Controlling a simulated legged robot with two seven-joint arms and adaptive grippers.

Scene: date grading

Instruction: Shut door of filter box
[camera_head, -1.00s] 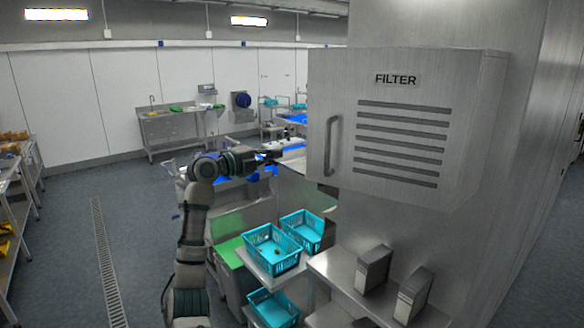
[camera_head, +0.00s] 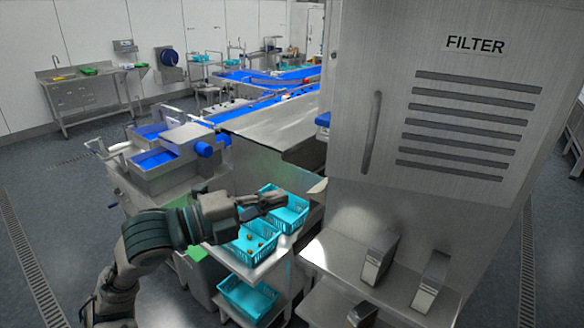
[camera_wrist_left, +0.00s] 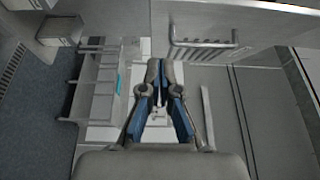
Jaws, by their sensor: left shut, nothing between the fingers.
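The filter box door (camera_head: 440,125) is a grey metal panel with a FILTER label, several dark slots and a vertical bar handle (camera_head: 372,132) near its left edge. It looks nearly flush with the box, but I cannot tell whether it is fully shut. My left gripper (camera_head: 282,198) is shut and empty, below and left of the handle, apart from the door. In the left wrist view its closed fingertips (camera_wrist_left: 160,68) point toward the area beside the handle (camera_wrist_left: 200,45), with a gap. My right gripper is not in view.
Turquoise baskets (camera_head: 288,212) stand on a low shelf beneath my left gripper. A steel ledge (camera_head: 330,262) with small metal bins (camera_head: 380,258) sits under the filter box. Blue conveyor tables (camera_head: 255,105) stand behind on the left. The floor at far left is mostly clear.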

